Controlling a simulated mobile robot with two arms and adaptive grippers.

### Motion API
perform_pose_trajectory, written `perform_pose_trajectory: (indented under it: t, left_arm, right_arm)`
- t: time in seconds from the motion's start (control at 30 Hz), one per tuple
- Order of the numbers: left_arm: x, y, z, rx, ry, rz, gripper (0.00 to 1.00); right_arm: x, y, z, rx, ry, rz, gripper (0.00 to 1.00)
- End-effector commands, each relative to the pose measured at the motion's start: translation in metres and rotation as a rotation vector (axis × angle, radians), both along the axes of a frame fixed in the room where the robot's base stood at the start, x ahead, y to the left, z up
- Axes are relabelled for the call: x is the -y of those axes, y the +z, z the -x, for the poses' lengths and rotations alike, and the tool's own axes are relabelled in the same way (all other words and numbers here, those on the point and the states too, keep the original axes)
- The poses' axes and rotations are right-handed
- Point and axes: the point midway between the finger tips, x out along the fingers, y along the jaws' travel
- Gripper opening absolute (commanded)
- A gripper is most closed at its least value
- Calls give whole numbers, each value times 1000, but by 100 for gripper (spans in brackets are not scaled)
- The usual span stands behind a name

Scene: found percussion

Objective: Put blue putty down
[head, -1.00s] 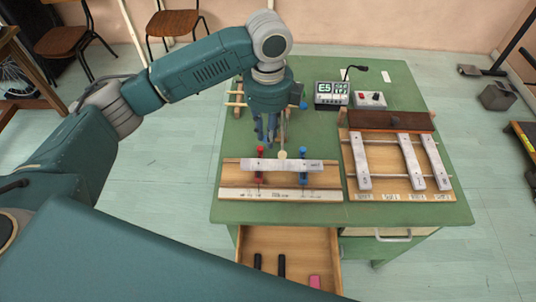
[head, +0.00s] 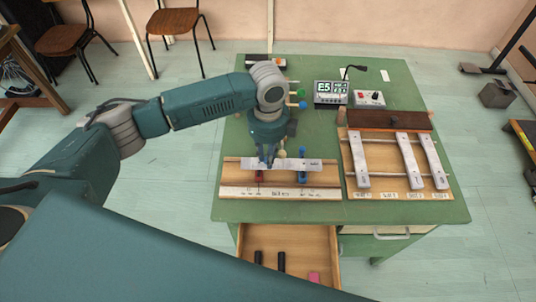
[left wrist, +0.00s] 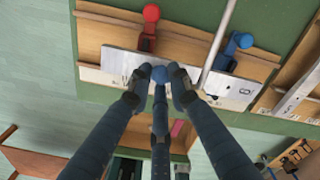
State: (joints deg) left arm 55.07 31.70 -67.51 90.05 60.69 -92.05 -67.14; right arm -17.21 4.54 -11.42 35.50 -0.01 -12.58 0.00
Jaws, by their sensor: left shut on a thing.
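My left gripper (head: 267,160) is over the left part of the pale metal bar (head: 305,165). Its fingers are shut on a small round blue lump, the blue putty (left wrist: 160,74), which shows between the fingertips in the left wrist view, over the bar's face. I cannot tell whether the putty touches the bar. The bar lies across a red support (left wrist: 149,28) and a blue support (left wrist: 235,48) on a wooden board (head: 230,178). In the head view the putty is too small to make out. My right gripper is in neither view.
A tan-headed beater (head: 281,153) is close beside the gripper. To the right is a wooden frame (head: 382,178) with several metal bars. A display box (head: 330,92) and a control box (head: 369,98) stand behind. An open drawer (head: 300,240) sticks out in front.

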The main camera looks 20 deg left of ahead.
Motion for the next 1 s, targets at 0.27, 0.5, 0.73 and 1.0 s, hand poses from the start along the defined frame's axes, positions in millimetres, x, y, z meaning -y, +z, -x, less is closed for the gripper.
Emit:
perform_pose_trajectory:
  t: [0.27,0.5,0.73,1.0]
  left_arm:
    - [0,-2,0,0,0,0,37]
    - [0,1,0,1,0,0,37]
    - [0,32,-2,6,1,2,37]
    - [0,90,-1,3,1,2,37]
  right_arm:
    - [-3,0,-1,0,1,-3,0]
    - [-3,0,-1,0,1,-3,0]
    - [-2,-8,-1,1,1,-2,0]
    - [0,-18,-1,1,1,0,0]
